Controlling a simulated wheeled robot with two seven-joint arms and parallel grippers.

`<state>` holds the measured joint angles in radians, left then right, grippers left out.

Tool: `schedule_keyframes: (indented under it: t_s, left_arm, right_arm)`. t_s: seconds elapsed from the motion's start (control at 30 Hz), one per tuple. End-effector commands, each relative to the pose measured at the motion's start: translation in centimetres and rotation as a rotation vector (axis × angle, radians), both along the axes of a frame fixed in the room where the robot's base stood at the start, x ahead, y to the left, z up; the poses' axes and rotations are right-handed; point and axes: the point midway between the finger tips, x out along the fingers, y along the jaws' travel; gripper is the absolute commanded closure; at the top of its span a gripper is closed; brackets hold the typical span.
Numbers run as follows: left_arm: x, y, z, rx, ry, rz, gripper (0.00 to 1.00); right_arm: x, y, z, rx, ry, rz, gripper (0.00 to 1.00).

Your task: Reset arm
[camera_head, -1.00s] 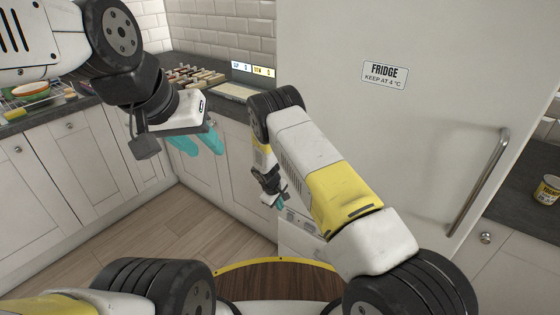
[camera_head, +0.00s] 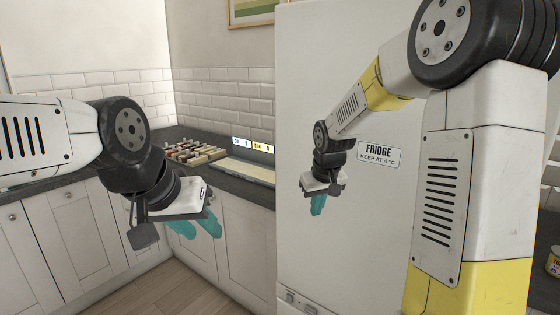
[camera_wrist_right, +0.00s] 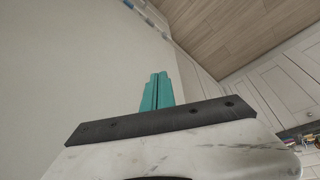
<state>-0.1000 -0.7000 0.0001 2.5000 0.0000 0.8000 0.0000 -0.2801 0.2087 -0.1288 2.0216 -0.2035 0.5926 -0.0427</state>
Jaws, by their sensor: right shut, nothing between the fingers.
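My left gripper (camera_head: 196,230) hangs at the left in the head view, in front of the cabinets. Its two teal fingers point down and stand apart with nothing between them. My right gripper (camera_head: 317,205) is raised in front of the fridge door, fingers pointing down. Its teal fingers also show in the right wrist view (camera_wrist_right: 157,92), pressed together with nothing held.
The white fridge (camera_head: 300,110) with its label (camera_head: 381,153) stands behind my right arm. A slate worktop (camera_head: 240,185) at the back left carries several small coloured items (camera_head: 192,152). A tub (camera_head: 554,263) is partly visible at the right edge.

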Motion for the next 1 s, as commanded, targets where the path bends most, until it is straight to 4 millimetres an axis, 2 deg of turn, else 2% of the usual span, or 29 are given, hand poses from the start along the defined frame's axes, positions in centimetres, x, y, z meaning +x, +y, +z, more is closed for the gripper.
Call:
schedule_keyframes:
  t_s: [0.03, 0.1, 0.3, 0.5, 0.6, 0.7, 0.8, 1.0]
  left_arm:
    - [0.0, 0.0, 0.0, 0.0, 0.0, 0.0, 0.64]
    - [0.0, 0.0, 0.0, 0.0, 0.0, 0.0, 0.64]
    - [0.0, 0.0, 0.0, 0.0, 0.0, 0.0, 0.64]
    - [0.0, 0.0, 0.0, 0.0, 0.0, 0.0, 0.64]
    - [0.0, 0.0, 0.0, 0.0, 0.0, 0.0, 0.64]
    - [0.0, 0.0, 0.0, 0.0, 0.0, 0.0, 0.64]
    - [0.0, 0.0, 0.0, 0.0, 0.0, 0.0, 0.64]
    - [0.0, 0.0, 0.0, 0.0, 0.0, 0.0, 0.64]
  right_arm:
    - [-1.8, -0.8, 2.1, 0.026, -0.018, -0.024, 1.0]
    - [-4.3, -1.5, 4.2, 0.059, -0.033, -0.053, 1.0]
    - [-11.9, -3.1, 8.6, 0.142, -0.08, -0.126, 1.0]
    - [-19.3, -3.9, 10.4, 0.206, -0.126, -0.184, 1.0]
    - [-21.9, -4.1, 10.6, 0.225, -0.144, -0.204, 1.0]
    - [-23.6, -4.0, 10.5, 0.238, -0.155, -0.216, 1.0]
    - [-24.4, -4.0, 10.4, 0.244, -0.16, -0.223, 1.0]
    - [-24.6, -4.0, 10.3, 0.246, -0.161, -0.225, 1.0]
